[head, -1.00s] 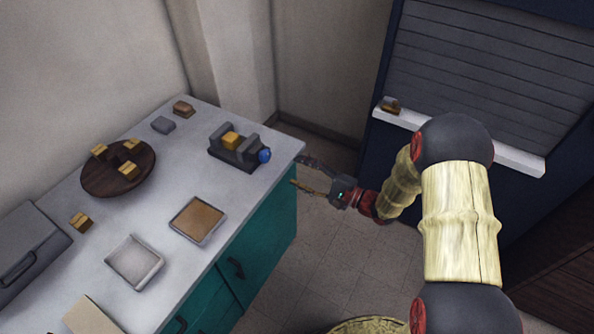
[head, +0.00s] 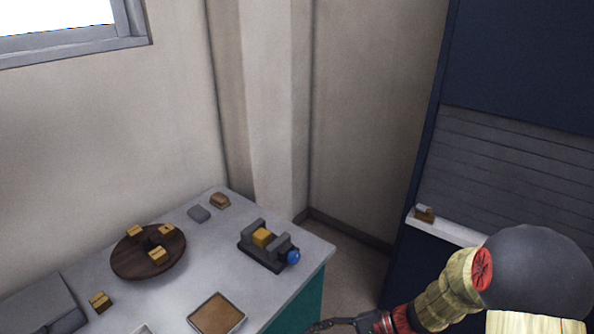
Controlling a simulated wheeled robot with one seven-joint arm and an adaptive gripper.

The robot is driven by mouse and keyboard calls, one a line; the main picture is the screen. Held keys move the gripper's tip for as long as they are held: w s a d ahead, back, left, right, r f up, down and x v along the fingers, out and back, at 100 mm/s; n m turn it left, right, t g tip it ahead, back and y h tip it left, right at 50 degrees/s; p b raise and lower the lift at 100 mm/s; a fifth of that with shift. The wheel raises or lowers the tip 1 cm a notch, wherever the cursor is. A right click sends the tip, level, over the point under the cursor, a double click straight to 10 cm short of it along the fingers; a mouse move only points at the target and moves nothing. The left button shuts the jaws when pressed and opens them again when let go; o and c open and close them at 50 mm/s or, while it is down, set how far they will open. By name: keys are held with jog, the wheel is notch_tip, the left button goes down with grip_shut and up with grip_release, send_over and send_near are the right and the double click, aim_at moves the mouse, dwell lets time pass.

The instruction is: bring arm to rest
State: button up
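My gripper (head: 340,325) is at the bottom edge of the head view, just off the front right side of the table. Only part of it shows, cut off by the frame, so I cannot tell whether its fingers are open or shut. I see nothing held in the part that shows. My arm reaches in from the lower right, bent, over the floor side of the table.
The grey table (head: 215,265) bears a round wooden board (head: 125,262) with several small blocks, a vise-like holder (head: 262,262) with a yellow block and blue knob, and a brown tray (head: 217,315). A shuttered cabinet (head: 510,165) with a white ledge (head: 450,231) stands right.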

jog(key=s+d+r+n+h+p, duration=0.2)
jog(key=s+d+r+n+h, duration=0.4)
jog(key=s+d+r+h, duration=0.35)
jog(key=s+d+r+n+t+h, duration=0.1)
jog(key=r+n+t, duration=0.1)
jog(key=r, duration=0.7)
jog(key=s+d+r+n+t+h+p, duration=0.1)
jog(key=d+r+t, duration=0.1)
jog(key=r, duration=0.7)
jog(key=shift+d+n+t+h, duration=0.3)
jog(key=shift+n+t+h, duration=0.1)
jog(key=shift+t, duration=0.3)
